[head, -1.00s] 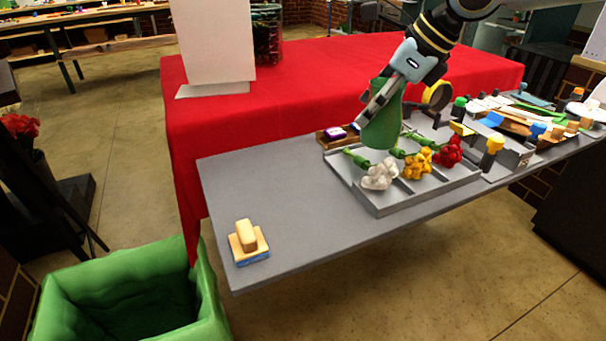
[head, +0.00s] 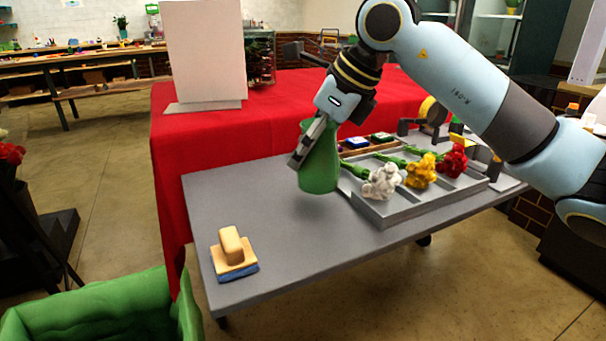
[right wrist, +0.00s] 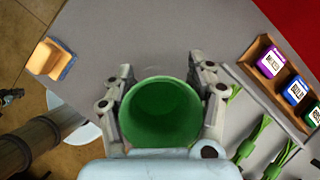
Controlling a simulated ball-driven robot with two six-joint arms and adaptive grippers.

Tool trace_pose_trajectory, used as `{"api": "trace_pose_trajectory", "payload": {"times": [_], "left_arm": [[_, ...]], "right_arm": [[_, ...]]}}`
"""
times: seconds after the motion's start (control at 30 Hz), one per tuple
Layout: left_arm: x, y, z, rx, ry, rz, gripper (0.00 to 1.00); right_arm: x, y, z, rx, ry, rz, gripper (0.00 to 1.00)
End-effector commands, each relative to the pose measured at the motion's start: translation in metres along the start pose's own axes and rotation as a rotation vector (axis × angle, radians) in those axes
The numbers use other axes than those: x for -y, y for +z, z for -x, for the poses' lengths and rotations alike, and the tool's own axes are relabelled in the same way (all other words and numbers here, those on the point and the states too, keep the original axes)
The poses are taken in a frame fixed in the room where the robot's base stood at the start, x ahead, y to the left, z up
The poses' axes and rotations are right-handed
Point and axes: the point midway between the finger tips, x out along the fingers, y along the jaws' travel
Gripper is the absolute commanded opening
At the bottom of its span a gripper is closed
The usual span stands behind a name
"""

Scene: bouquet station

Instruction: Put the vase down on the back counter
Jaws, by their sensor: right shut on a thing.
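The green vase (head: 318,178) is upright in the head view, held by my right gripper (head: 308,150) from above and behind. It is over the grey counter, left of the flower tray; I cannot tell whether its base touches the surface. In the right wrist view my right gripper (right wrist: 164,95) has a finger on each side of the vase (right wrist: 160,115), and its open mouth faces the camera. The grey counter (head: 262,204) has bare surface left of the vase. My left gripper is not in view.
A grey tray (head: 392,212) holds white, yellow and red flowers right of the vase. A wooden block with a blue base (head: 233,255) sits at the counter's left front. A red-covered table (head: 215,135) with a white panel (head: 204,50) stands behind. A green bin (head: 105,310) is front left.

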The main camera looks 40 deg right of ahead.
Motion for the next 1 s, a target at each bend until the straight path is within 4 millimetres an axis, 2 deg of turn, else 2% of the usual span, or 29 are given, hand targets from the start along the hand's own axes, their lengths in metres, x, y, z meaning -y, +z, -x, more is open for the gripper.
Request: {"api": "trace_pose_trajectory", "payload": {"times": [0.17, 0.47, 0.67, 0.7, 0.87, 1.0], "left_arm": [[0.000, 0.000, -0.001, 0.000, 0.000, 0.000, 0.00], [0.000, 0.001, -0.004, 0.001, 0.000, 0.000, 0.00], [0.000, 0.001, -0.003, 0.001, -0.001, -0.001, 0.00], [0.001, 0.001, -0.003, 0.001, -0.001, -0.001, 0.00], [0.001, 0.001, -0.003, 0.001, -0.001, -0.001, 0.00], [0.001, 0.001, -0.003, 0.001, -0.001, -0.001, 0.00]], "right_arm": [[-0.005, 0.004, -0.007, 0.001, -0.001, 0.001, 0.00], [-0.007, -0.016, -0.039, 0.000, 0.001, -0.002, 0.00], [-0.007, -0.017, -0.040, 0.000, 0.000, -0.001, 0.00], [-0.007, -0.018, -0.041, -0.002, 0.000, -0.002, 0.60], [-0.007, -0.018, -0.041, -0.002, 0.000, -0.002, 0.81], [-0.007, -0.018, -0.041, -0.001, 0.000, -0.002, 0.82]]}}
